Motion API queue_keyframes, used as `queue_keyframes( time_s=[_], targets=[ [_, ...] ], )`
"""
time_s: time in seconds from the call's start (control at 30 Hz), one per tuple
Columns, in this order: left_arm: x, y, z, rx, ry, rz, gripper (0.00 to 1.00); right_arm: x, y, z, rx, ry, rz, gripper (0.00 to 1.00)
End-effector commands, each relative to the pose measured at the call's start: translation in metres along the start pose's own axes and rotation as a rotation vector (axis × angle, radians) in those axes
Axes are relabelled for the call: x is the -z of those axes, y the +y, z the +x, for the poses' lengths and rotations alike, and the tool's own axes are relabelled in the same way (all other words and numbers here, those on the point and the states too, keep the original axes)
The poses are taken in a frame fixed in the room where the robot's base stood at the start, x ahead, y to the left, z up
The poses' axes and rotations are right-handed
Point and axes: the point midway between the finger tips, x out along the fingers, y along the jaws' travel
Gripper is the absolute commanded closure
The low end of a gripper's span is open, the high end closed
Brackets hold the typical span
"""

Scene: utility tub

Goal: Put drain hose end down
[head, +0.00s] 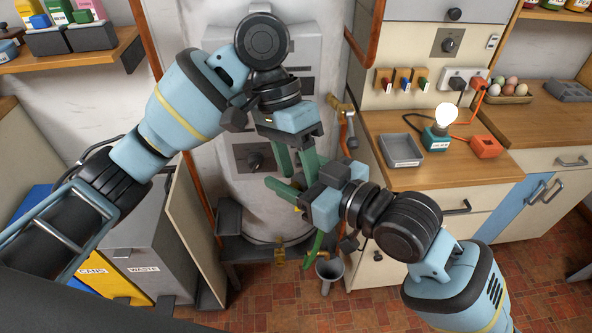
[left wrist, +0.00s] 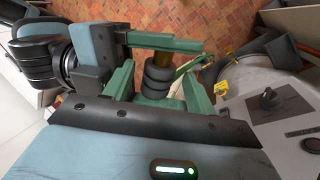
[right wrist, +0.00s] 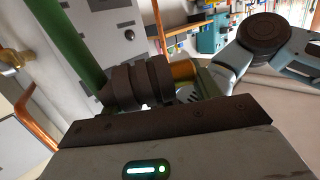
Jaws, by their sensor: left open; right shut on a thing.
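The drain hose is a green tube; a length of it (head: 315,246) hangs below my grippers in the head view. Its end has a dark ribbed collar (left wrist: 158,78) and a brass tip, also seen in the right wrist view (right wrist: 183,71). My right gripper (head: 290,194) is shut on the hose end in front of the white tank. My left gripper (head: 292,165) is open, close above the right one. In the left wrist view its green fingers (left wrist: 158,88) stand on either side of the collar; contact is unclear. In the head view, the grippers mostly hide the hose end.
A counter (head: 395,178) with a grey tray (head: 402,150) and lit bulb (head: 446,115) is at right. Bins (head: 150,265) stand left; the tiled floor is clear at right.

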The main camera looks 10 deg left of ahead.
Motion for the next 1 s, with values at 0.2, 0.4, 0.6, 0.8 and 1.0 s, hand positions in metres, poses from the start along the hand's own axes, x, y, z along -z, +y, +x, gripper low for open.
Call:
queue_keyframes(
  time_s=[0.2,0.4,0.6,0.8,1.0],
  targets=[
    [0.001,0.0,-0.047,0.004,0.008,-0.002,0.4,-0.002,0.0,0.0,0.001,-0.005,0.001,0.62],
    [0.0,-0.001,-0.081,0.005,0.006,-0.006,0.4,-0.001,0.0,0.0,0.001,-0.003,0.001,0.62],
    [0.0,-0.002,-0.098,0.004,0.003,-0.006,0.4,-0.001,0.0,0.0,0.001,-0.003,0.001,0.62],
    [-0.001,-0.002,-0.102,0.003,0.002,-0.006,0.4,-0.001,0.0,0.0,0.001,-0.002,0.001,0.62],
    [0.002,-0.014,-0.091,0.008,0.035,-0.018,0.4,-0.001,0.0,0.0,0.001,-0.002,0.001,0.62]
  ],
)
